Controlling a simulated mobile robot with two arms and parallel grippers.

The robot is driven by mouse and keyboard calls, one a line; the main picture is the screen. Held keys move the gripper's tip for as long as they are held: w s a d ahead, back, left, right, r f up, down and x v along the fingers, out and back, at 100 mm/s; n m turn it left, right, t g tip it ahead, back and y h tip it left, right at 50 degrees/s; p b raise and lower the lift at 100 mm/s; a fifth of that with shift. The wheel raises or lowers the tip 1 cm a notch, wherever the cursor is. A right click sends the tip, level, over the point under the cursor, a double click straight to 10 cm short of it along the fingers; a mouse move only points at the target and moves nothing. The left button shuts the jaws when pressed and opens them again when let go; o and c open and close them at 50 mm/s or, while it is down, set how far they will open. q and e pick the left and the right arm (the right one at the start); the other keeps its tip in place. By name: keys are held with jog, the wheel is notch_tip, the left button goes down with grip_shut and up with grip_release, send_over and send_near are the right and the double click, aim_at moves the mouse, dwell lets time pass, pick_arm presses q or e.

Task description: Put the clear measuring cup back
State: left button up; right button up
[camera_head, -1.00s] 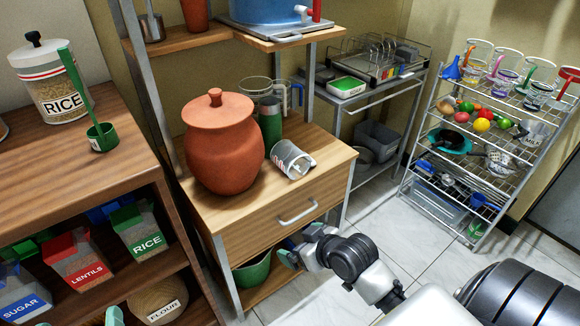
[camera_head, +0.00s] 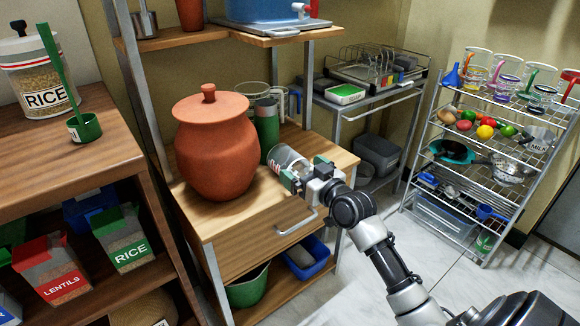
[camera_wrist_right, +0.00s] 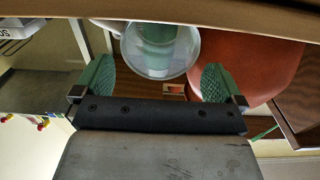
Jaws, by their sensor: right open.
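A clear cup with red markings (camera_head: 284,160) lies tilted on its side on the wooden cabinet top, right of the clay pot. My right gripper (camera_head: 305,178) is at the cup's near side, its green fingers apart. In the right wrist view, the open fingers (camera_wrist_right: 158,84) stand wide, with a clear round vessel (camera_wrist_right: 162,48) ahead between them; I see no grip on it. The gripper hides part of the cup in the head view. My left gripper is out of view.
The clay pot (camera_head: 216,148) stands close left of the cup. A green bottle (camera_head: 267,122) and clear vessels stand behind it. A wire rack (camera_head: 437,165) at right holds several clear cups with coloured handles on top. A rice jar (camera_head: 42,78) stands at left.

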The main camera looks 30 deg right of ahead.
aim_at(290, 160)
jog(key=w+b, duration=0.1)
jog(key=w, duration=0.2)
jog(key=w+b, duration=0.1)
jog(key=w, duration=0.1)
jog(key=shift+w+a+f+b, duration=0.15)
jog(key=shift+w+f+b, duration=0.05)
jog(key=shift+f+b, duration=0.1)
jog(key=shift+w, duration=0.3)
jog(key=shift+r, duration=0.1)
jog(key=shift+c, duration=0.2)
jog(key=c, duration=1)
jog(key=shift+o, duration=0.2)
jog(key=shift+r, duration=0.1)
